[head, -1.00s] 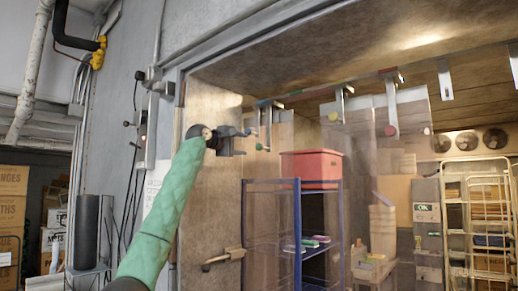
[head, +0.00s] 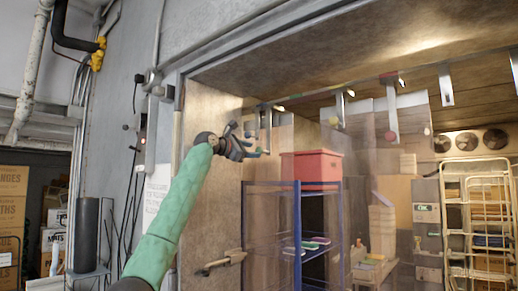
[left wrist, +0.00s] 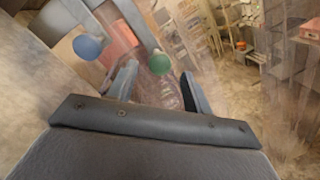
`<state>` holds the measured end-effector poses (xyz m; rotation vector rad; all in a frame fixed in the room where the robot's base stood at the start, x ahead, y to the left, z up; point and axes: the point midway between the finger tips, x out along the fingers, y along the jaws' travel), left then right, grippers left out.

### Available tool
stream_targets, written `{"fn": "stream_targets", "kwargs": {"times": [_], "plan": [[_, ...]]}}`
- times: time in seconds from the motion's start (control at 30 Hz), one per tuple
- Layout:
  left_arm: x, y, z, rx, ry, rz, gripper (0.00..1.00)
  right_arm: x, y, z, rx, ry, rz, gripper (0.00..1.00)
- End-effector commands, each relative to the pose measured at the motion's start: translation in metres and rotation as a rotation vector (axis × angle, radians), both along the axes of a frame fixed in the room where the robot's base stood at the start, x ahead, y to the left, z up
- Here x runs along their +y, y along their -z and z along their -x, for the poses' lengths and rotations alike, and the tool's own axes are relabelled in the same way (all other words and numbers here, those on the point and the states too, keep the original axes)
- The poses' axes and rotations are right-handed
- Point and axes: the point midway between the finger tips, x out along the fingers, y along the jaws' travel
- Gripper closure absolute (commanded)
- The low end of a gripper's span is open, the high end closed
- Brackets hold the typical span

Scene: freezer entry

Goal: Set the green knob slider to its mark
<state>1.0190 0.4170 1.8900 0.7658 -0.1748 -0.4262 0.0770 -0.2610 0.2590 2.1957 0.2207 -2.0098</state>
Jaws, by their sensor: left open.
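The green knob (head: 259,149) hangs at the lower end of a metal slider under the overhead rail, at the left end of the freezer doorway. In the left wrist view the green knob (left wrist: 159,64) shows between my two fingers, beyond their tips. A blue knob (left wrist: 88,46) is outside the left finger in that view. My left gripper (head: 248,142) is open, just left of the green knob; I cannot tell whether it touches it. The gripper partly covers the area around the knob. My right gripper is not in view.
Other sliders hang along the rail (head: 310,93), with a yellow knob (head: 333,119) and a red knob (head: 390,135). A blue shelf rack (head: 298,215) with a red bin (head: 312,165) stands below. The wall and door frame are close on the left.

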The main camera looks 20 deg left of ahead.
Motion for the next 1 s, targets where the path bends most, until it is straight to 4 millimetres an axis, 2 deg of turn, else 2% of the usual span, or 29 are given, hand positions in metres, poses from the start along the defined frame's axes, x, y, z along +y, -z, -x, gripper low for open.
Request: {"fn": "stream_targets", "kwargs": {"times": [0.03, 0.33, 0.77, 1.0], "plan": [[-0.004, -0.006, -0.008, 0.003, 0.001, 0.001, 0.50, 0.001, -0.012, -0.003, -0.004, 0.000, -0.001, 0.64], [-0.017, -0.002, -0.037, 0.001, -0.001, -0.001, 0.50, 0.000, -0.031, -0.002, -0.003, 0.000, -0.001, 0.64], [-0.020, 0.000, -0.043, 0.000, -0.001, -0.001, 0.50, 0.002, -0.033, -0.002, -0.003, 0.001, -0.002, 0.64], [-0.020, 0.000, -0.043, 0.000, -0.001, -0.001, 0.95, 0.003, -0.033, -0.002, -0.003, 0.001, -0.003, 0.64]]}}
